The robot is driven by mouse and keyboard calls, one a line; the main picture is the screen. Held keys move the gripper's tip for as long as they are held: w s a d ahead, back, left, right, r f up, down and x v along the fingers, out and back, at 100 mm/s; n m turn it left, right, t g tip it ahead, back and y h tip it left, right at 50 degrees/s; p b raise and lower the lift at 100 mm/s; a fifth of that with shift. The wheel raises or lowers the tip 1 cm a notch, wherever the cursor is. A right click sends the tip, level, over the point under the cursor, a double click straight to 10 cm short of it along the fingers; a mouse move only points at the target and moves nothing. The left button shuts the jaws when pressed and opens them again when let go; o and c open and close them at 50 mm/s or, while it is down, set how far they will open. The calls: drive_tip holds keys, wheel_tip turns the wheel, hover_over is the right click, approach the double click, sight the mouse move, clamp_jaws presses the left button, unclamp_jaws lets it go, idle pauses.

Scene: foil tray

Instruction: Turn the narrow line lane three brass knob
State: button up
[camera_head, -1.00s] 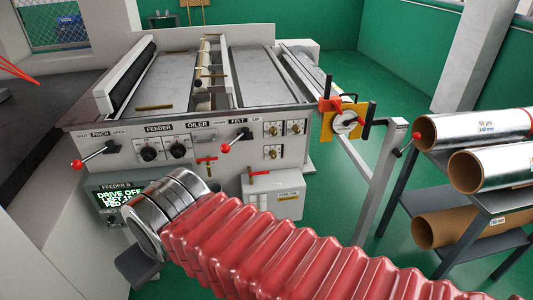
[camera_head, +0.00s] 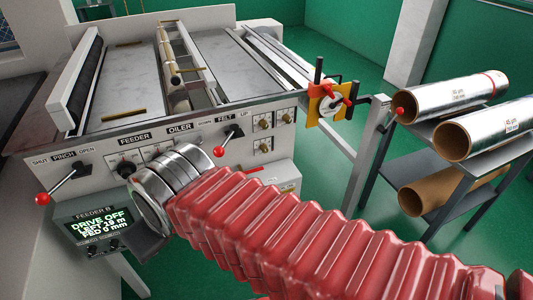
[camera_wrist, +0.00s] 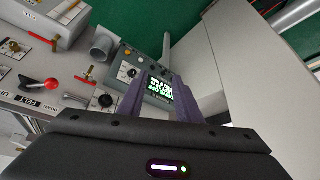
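Several small brass knobs sit on the right end of the machine's front panel in the head view: an upper right knob (camera_head: 286,116), an upper left knob (camera_head: 264,124) and a lower knob (camera_head: 265,146). Their markings are too small to read, so I cannot tell which is narrow line lane three. A brass knob (camera_wrist: 12,47) also shows at the left edge of the wrist view. My gripper (camera_wrist: 157,92) shows two purple fingers apart in the wrist view, with no knob between them. A display is visible beyond the gap. In the head view my arm hides the gripper.
The red-ball felt lever (camera_head: 220,151) stands out left of the knobs. A red-ball pinch lever (camera_head: 43,198) is further left, above the feeder display (camera_head: 100,222). A bracket with a yellow plate (camera_head: 328,105) and a rack of rolls (camera_head: 480,135) stand right.

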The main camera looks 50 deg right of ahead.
drive_tip(key=shift+o, duration=0.2)
drive_tip(key=shift+o, duration=0.7)
drive_tip(key=shift+w, duration=0.1)
drive_tip(key=shift+o, duration=0.3)
drive_tip(key=shift+w+d, duration=0.2)
drive_tip(key=shift+d, duration=0.05)
drive_tip(key=w+d+f+m+t+h, duration=0.15)
drive_tip(key=w+d+f, duration=0.25)
drive_tip(key=d, duration=0.6)
drive_tip(key=w+d+f+m+h, duration=0.15)
drive_tip(key=w+d+f, duration=0.25)
drive_tip(key=d, duration=0.6)
drive_tip(key=w+d+f+t+h, duration=0.15)
drive_tip(key=w+d+f, duration=0.35)
drive_tip(key=d, duration=0.5)
drive_tip(key=s+d+f+t+h, duration=0.25)
drive_tip(key=d+f, duration=0.35)
drive_tip(key=d, duration=0.4)
drive_tip(key=s+d+f+m+t+h, duration=0.2)
drive_tip(key=s+m+t, duration=0.1)
drive_tip(key=s, duration=0.6)
drive_tip(key=shift+d+t, duration=0.35)
drive_tip(key=shift+t, duration=0.3)
